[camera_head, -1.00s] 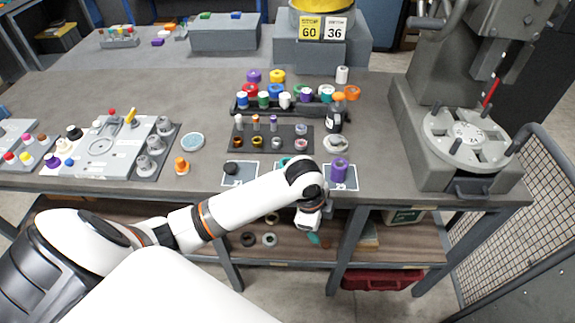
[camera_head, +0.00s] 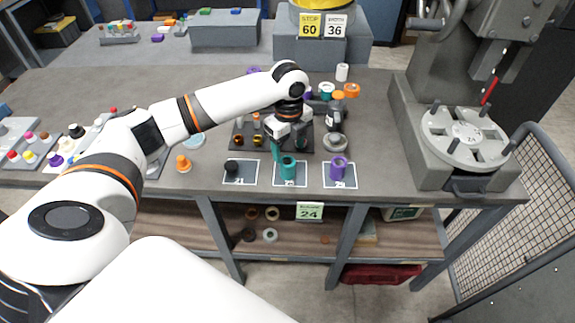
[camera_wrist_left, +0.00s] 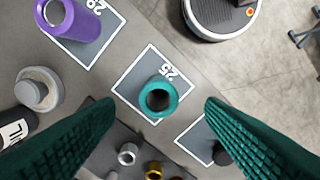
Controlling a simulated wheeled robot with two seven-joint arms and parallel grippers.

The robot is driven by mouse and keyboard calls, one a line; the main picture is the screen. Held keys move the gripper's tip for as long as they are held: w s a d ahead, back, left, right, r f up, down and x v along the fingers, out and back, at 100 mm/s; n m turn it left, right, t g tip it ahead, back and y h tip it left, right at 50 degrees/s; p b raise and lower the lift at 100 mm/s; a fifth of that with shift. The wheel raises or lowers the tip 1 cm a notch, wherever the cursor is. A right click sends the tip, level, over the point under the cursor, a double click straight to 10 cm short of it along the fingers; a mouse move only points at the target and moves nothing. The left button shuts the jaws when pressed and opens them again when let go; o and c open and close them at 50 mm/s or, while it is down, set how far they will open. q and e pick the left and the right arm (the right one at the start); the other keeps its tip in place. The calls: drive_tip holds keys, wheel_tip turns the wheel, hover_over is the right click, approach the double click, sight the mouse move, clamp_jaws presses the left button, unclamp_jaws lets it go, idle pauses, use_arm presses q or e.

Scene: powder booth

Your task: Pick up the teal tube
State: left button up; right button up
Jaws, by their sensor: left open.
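The teal tube (camera_head: 288,167) stands upright on the middle white-framed label square at the front of the table. In the left wrist view the teal tube (camera_wrist_left: 158,97) is seen from above, its dark bore showing, between the two finger pads and beyond their tips. My left gripper (camera_head: 281,150) is open, with teal fingers, just behind and above the tube in the head view. In the left wrist view the gripper (camera_wrist_left: 158,105) holds nothing. My right gripper is not in view.
A purple tube (camera_head: 338,168) stands on the square to the right, and a black piece (camera_head: 232,167) on the square to the left. A dark rack (camera_head: 243,143) of small parts lies behind. A grey press (camera_head: 455,140) stands at the right.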

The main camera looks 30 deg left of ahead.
sight(288, 163)
use_arm(q)
drive_tip(key=f, duration=0.2)
drive_tip(key=f+p, duration=0.1)
drive_tip(key=f, duration=0.1)
drive_tip(key=f+p, duration=0.1)
drive_tip(key=shift+w+a+f, duration=0.1)
drive_tip(key=shift+a+f, duration=0.15)
drive_tip(key=shift+f, duration=0.75)
drive_tip(key=c, duration=1.1)
drive_tip(key=shift+r, duration=0.1)
drive_tip(key=shift+c, duration=0.2)
